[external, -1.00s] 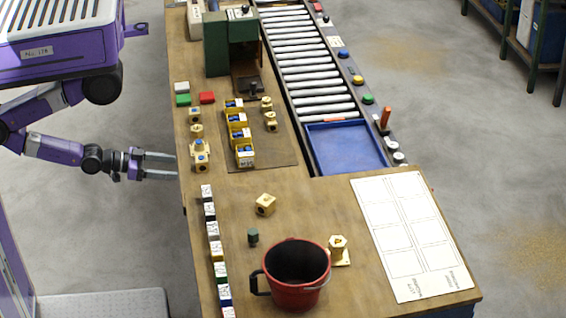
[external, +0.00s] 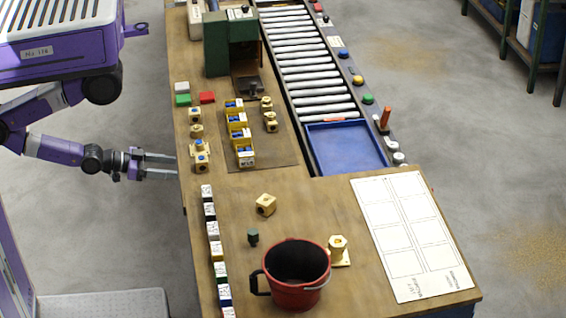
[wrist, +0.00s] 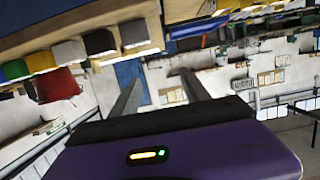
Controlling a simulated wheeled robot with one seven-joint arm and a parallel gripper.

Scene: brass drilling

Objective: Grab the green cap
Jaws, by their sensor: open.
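A small dark green capped piece (external: 252,237), which looks like the green cap, stands on the workbench just left of the red bucket (external: 297,285). I cannot make it out in the wrist view. My gripper (external: 176,166) is off the left edge of the bench, level with the brass parts there and well up and left of the green piece. In the wrist view my gripper (wrist: 157,85) has its two fingers apart with nothing between them.
A row of labelled blocks (external: 213,232) lines the bench's left edge. A brass block (external: 265,205) lies behind the green piece; a brass hexagonal part (external: 338,245) stands right of the bucket. Yellow bins (external: 238,133) are further back. A white sheet (external: 412,235) lies at right.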

